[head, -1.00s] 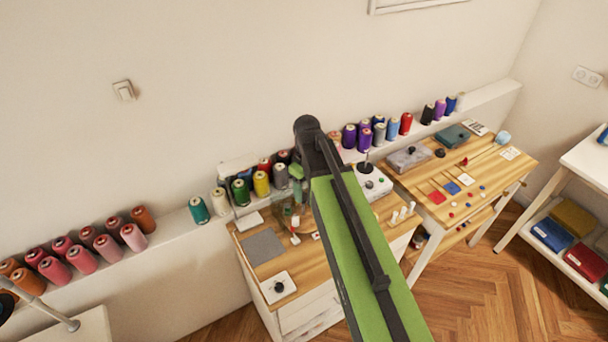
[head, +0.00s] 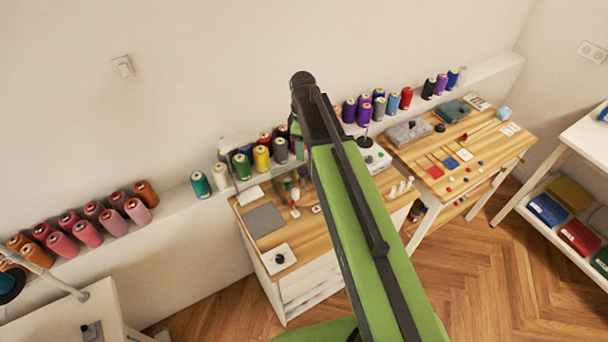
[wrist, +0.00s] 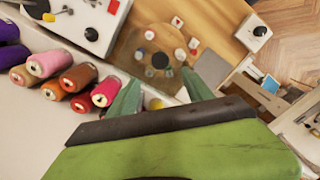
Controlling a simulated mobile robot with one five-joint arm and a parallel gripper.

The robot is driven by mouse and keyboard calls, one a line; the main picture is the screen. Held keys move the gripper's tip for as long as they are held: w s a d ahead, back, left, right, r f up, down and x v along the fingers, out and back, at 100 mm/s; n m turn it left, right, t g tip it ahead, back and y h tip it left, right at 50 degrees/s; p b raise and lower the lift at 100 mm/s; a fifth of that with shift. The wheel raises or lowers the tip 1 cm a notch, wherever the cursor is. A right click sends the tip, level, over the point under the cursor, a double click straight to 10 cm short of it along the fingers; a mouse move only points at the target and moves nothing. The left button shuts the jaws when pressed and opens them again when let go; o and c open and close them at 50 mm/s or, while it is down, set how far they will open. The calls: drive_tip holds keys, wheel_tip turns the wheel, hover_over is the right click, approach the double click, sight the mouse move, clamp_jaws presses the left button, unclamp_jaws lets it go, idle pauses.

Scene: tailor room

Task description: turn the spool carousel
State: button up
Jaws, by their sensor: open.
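The spool carousel (wrist: 137,39) appears in the wrist view as a round, see-through disc on the wooden bench top. In the head view the carousel (head: 287,187) is small and partly hidden by my arm.
A white control box (head: 373,158) with a black stick sits right of the carousel. A white plate with a black knob (head: 280,258) is at the bench front, near a grey mat (head: 263,220).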

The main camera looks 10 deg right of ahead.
sight(303, 170)
wheel_tip(303, 170, down, 11)
drive_tip(key=b, duration=0.9)
drive_tip(key=shift+r, duration=0.1)
clamp_jaws()
